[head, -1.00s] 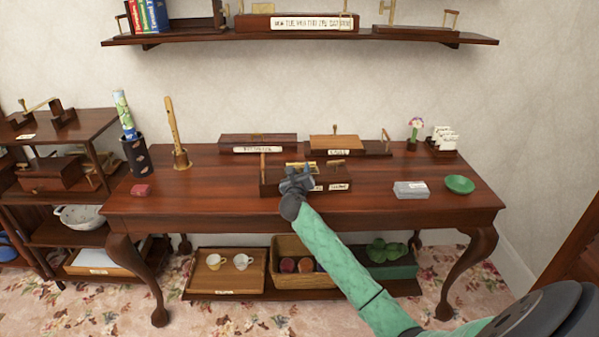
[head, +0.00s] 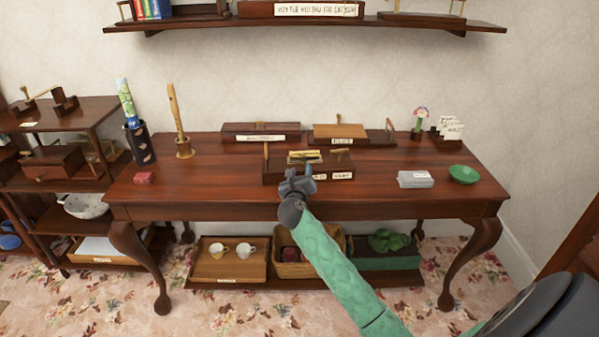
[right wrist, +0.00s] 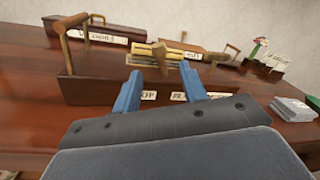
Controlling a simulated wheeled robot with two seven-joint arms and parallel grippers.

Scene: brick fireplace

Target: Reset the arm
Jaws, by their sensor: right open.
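My right gripper (head: 298,177) is at the end of the green-sleeved arm, at the front edge of the dark wooden table (head: 230,180). In the right wrist view its two blue fingers (right wrist: 161,88) stand apart with nothing between them. Just beyond them is a dark wooden box (head: 273,172) with a wooden post, brass-coloured pieces and white labels; the box also shows in the right wrist view (right wrist: 95,90). The fingers overlap its front in that view; I cannot tell whether they touch it. My left gripper is out of view.
A wall shelf (head: 400,25) hangs above. The lower shelf holds a tray (head: 215,270). The table's front left is clear.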

